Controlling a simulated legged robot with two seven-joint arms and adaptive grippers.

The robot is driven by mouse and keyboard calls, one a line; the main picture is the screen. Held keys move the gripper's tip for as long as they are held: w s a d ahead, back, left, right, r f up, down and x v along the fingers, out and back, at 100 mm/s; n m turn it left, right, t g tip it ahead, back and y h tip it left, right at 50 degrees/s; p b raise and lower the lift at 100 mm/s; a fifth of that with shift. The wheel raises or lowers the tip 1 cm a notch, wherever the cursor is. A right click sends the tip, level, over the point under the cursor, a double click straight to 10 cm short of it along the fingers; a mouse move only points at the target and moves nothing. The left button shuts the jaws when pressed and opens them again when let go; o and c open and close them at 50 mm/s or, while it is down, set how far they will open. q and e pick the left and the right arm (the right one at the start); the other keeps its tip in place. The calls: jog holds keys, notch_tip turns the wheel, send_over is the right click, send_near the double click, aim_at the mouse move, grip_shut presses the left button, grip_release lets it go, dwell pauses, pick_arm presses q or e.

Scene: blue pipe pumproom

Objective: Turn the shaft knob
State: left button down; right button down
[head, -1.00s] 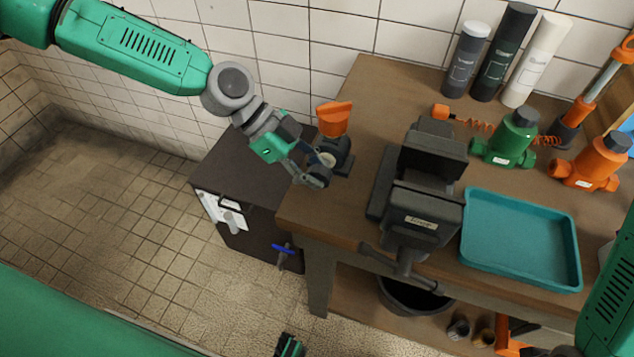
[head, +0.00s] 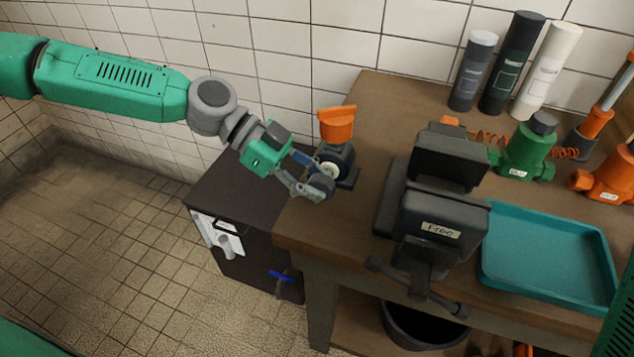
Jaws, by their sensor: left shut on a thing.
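A dark valve-like device with an orange handle (head: 337,123) on top stands at the left end of the brown workbench. On its near left side is a pale round shaft knob (head: 329,169), partly hidden by my gripper's fingers. My left gripper (head: 318,179) reaches in from the left, with its fingers shut on the knob. The exact contact between fingers and knob is too small to see. My right gripper is outside the view; only a green part of my own body shows at the right edge.
A dark vise (head: 437,205) stands close to the right of the device. Beyond it are a teal tray (head: 548,262), a green valve body (head: 526,150) and several bottles along the wall. A dark cabinet (head: 243,205) stands left of the workbench (head: 372,110). The tiled floor at left is clear.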

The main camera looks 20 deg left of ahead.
pick_arm(q)
jog(key=c, duration=1.7)
grip_release()
jog(key=shift+w+r, duration=0.2)
jog(key=shift+r, duration=0.05)
jog(key=shift+a+f, duration=0.1)
jog(key=shift+s, duration=0.1)
jog(key=v, duration=1.2)
jog(key=shift+f, duration=0.15)
